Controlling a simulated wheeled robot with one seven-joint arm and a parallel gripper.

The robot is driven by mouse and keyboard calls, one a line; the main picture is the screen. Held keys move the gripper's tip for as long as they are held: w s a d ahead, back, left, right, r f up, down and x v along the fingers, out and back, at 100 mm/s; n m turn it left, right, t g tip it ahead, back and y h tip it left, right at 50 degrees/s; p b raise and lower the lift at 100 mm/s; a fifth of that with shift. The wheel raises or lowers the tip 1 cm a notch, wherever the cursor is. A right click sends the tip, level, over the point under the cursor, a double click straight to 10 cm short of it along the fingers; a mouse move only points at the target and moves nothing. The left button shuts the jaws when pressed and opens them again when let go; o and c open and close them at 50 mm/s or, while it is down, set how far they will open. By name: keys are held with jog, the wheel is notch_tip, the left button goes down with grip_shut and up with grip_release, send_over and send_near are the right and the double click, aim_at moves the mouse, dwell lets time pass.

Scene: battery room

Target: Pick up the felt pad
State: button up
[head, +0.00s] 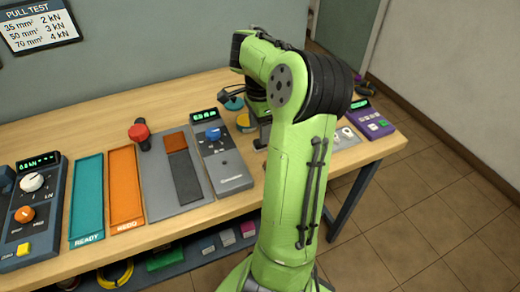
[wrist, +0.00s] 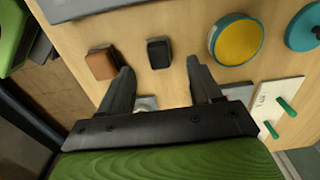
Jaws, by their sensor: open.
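A small dark block with rounded corners (wrist: 159,53) lies on the wooden table in the wrist view. It looks most like the felt pad, though its material is too small to tell. My gripper (wrist: 159,66) is open, its two dark fingers pointing at the table on either side of the line to this block. The block shows in the gap between the fingertips and a little beyond them, and nothing is held. A brown block (wrist: 101,63) lies beside the left fingertip. In the head view my arm hides the dark block and most of my gripper.
A yellow-topped round tin (wrist: 236,40) stands right of the right finger, with a teal disc (wrist: 305,28) beyond. A white plate with green pegs (wrist: 278,108) lies nearer. A grey meter (head: 222,160), teal tray (head: 87,195) and orange tray (head: 125,185) occupy the table's left.

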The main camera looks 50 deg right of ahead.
notch_tip(320, 180, down, 5)
jog(key=shift+s+f+b, duration=0.1)
jog(key=shift+b, duration=1)
